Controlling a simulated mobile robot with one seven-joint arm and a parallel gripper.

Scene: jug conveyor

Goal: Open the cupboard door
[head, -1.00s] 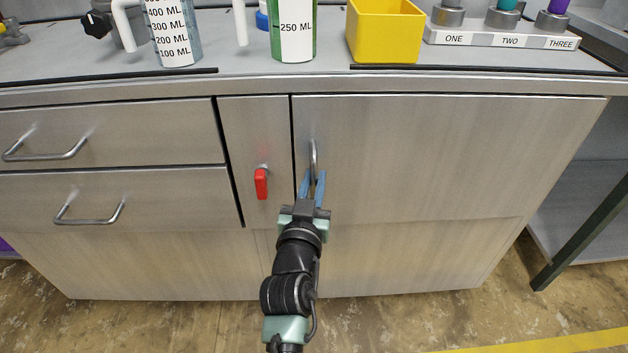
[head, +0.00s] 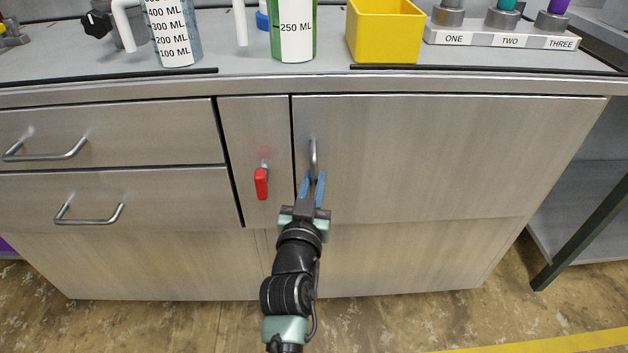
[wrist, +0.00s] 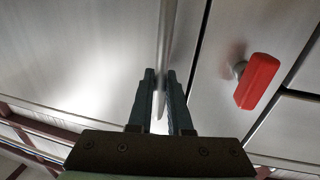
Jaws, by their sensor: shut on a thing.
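The cupboard door (head: 430,155) is a wide grey metal panel on the right of the cabinet front and stands closed. Its upright bar handle (head: 313,155) is near the door's left edge. My gripper (head: 312,176) is at the lower part of this handle, with its blue fingers on either side. In the wrist view the handle (wrist: 167,40) runs down between the two fingers (wrist: 161,85), which are shut on it. The handle's lower end is partly hidden by the fingers.
A red latch (head: 261,184) hangs on the narrow panel left of the door; it also shows in the wrist view (wrist: 257,81). Two drawers with handles (head: 88,215) are further left. Jugs (head: 294,30) and a yellow bin (head: 385,30) stand on the counter. The floor (head: 450,320) in front is clear.

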